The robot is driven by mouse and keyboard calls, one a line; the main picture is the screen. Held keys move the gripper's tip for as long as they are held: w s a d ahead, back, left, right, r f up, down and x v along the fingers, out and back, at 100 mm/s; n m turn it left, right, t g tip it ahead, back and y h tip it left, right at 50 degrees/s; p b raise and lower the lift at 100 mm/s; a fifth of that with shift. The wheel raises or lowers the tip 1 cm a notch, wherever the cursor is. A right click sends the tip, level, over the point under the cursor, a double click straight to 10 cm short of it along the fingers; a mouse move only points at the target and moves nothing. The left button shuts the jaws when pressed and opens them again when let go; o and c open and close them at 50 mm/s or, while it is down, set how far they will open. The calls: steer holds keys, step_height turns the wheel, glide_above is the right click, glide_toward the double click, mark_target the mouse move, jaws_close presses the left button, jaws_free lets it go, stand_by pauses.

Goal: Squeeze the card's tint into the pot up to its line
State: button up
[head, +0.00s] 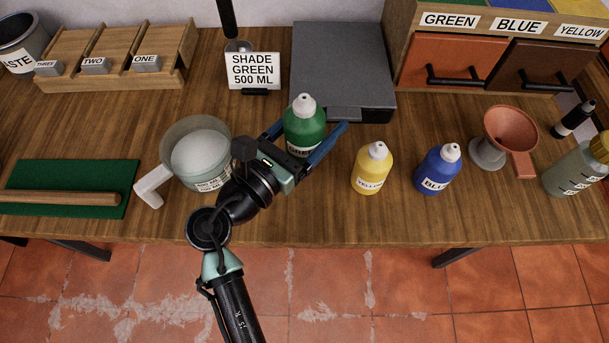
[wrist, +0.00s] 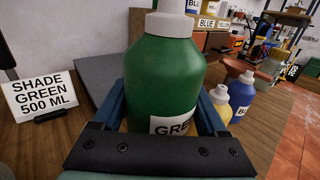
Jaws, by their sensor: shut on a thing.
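The card (head: 253,70) stands at the back of the bench and reads SHADE GREEN 500 ML; it also shows in the wrist view (wrist: 41,96). My gripper (head: 312,145) is shut on the green bottle (head: 304,125), with a blue finger on each side. The bottle is upright with its pale nozzle on top, and fills the middle of the wrist view (wrist: 163,80). The pot (head: 186,128) stands left of my gripper, with a handle and white contents. Its label is partly hidden by my arm, and I cannot make out its line. The yellow bottle (head: 371,170) and blue bottle (head: 437,170) stand right of my gripper.
A flat grey box (head: 342,60) lies behind the green bottle. A funnel on a stand (head: 508,135) and a capped clear bottle (head: 578,168) are at the right. A green mat (head: 75,210) with a wooden rod (head: 60,198) lies left. Labelled drawers (head: 455,62) stand back right.

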mark_target(292, 154)
step_height(292, 154, down, 10)
steer(key=shift+r+b, duration=0.25)
steer(key=shift+b, duration=0.8)
steer(key=shift+f, duration=0.15)
steer(key=o, duration=0.8)
steer(key=shift+f, duration=0.1)
steer(key=shift+f+b, duration=0.15)
steer(key=shift+b, duration=0.4)
steer(key=v, duration=0.7)
steer(key=shift+s+a+p, duration=0.15)
steer(key=shift+p, duration=0.15)
step_height(292, 154, up, 8)
steer(key=shift+s+r+p, duration=0.1)
steer(key=shift+r+p, duration=0.05)
steer(key=shift+p, duration=0.95)
